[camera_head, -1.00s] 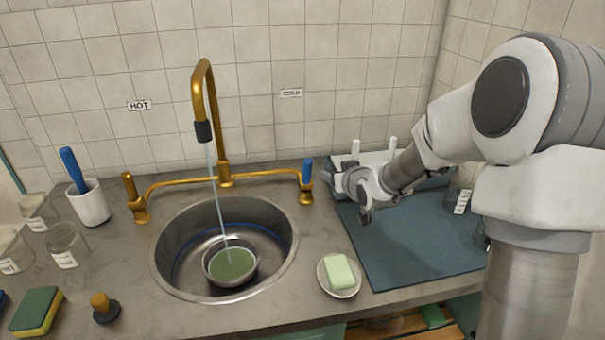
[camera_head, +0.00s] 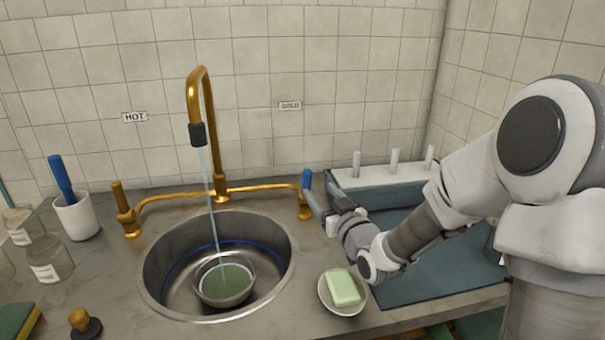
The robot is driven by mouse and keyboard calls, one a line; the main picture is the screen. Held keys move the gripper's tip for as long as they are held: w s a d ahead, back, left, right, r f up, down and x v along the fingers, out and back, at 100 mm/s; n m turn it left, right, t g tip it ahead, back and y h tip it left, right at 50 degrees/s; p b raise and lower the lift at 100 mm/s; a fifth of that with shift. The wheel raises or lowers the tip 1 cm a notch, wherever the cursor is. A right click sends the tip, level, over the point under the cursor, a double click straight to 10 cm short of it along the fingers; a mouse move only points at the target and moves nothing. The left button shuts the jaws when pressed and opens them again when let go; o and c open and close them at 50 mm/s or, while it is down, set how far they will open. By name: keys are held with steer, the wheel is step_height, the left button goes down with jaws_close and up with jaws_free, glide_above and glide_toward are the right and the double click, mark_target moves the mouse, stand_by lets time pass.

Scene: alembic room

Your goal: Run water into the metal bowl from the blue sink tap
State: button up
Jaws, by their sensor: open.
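The metal bowl (camera_head: 226,302) stands upright in the round sink (camera_head: 160,292). It holds greenish water. A thin stream of water (camera_head: 214,215) falls from the black nozzle of the brass spout (camera_head: 195,95) into the bowl. The blue sink tap (camera_head: 307,180) is the right-hand handle, below the COLD sign, and stands upright on its brass base. My gripper (camera_head: 313,200) is open beside the blue tap, just to its right. Its fingertips are small and partly overlap the tap base, so I cannot tell whether they touch it.
A soap dish (camera_head: 327,301) with green soap (camera_head: 343,287) sits close below my wrist. The brass tap (camera_head: 124,210) under the HOT sign is left. A white peg rack (camera_head: 380,178) and blue-grey mat (camera_head: 430,275) lie right. A white cup (camera_head: 76,217) and glass beakers stand left.

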steer(key=x, duration=1.1)
steer(key=shift+w+a+b, duration=0.1)
steer(key=shift+w+b, duration=0.25)
jaws_close()
stand_by(0.9)
